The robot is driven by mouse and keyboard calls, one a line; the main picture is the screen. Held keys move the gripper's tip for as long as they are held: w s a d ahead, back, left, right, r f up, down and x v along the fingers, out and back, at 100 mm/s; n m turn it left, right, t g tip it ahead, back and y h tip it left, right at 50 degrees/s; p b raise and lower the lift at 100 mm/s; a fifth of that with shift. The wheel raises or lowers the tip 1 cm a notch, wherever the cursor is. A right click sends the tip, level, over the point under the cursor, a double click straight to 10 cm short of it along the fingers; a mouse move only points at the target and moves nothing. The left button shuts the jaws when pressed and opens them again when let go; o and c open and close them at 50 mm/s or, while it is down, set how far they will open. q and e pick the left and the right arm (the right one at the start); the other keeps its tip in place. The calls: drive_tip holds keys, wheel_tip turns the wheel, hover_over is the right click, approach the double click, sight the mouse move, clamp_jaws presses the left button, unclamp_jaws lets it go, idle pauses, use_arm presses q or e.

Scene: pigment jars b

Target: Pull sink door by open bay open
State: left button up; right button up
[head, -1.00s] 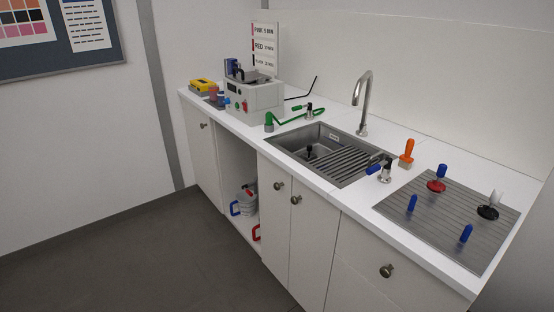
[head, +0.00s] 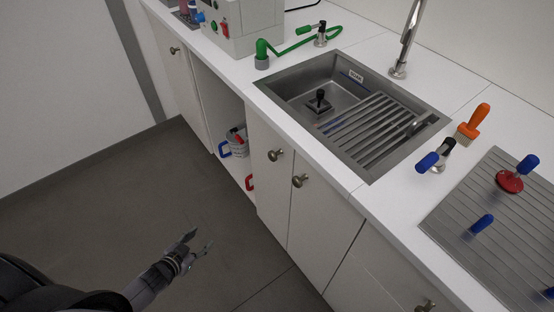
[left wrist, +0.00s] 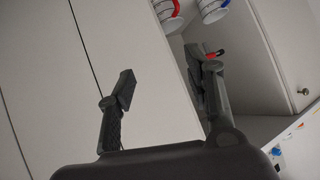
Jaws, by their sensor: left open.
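The sink door by the open bay (head: 264,200) is a white panel under the sink, shut flush with its neighbour. Its round metal knob (head: 275,155) is near the top. The door also shows in the left wrist view (left wrist: 118,42), where its knob is not seen. The open bay (head: 231,115) is just left of it. My left gripper (head: 201,242) is open and empty, out over the floor, in front of and below the knob, apart from the door. Its spread fingers show in the left wrist view (left wrist: 160,88). My right gripper is not in view.
The neighbouring sink door has its own knob (head: 300,181). The sink (head: 300,68) is above. The grey floor (head: 110,200) before the cabinets is clear.

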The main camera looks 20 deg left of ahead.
use_arm(q)
drive_tip(key=w+d+r+m+t+h+b, duration=0.1)
drive_tip(key=w+d+r+m+t+h, duration=0.1)
drive_tip(key=w+r, duration=0.35)
drive_tip(key=w+d+r+m+t+h, duration=0.1)
drive_tip(key=w+r+h, duration=0.1)
drive_tip(key=r, duration=0.7)
drive_tip(key=m+h+b, duration=0.1)
drive_tip(key=m+h, duration=0.3)
drive_tip(key=h, duration=0.2)
approach(270, 157)
drive_tip(key=x, duration=1)
drive_tip(key=shift+r+p, duration=0.1)
drive_tip(key=shift+p, duration=0.2)
drive_tip(key=shift+w+d, duration=0.35)
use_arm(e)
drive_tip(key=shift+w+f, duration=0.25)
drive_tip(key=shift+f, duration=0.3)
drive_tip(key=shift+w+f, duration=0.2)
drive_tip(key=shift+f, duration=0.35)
use_arm(q)
drive_tip(key=shift+c, duration=0.4)
clamp_jaws()
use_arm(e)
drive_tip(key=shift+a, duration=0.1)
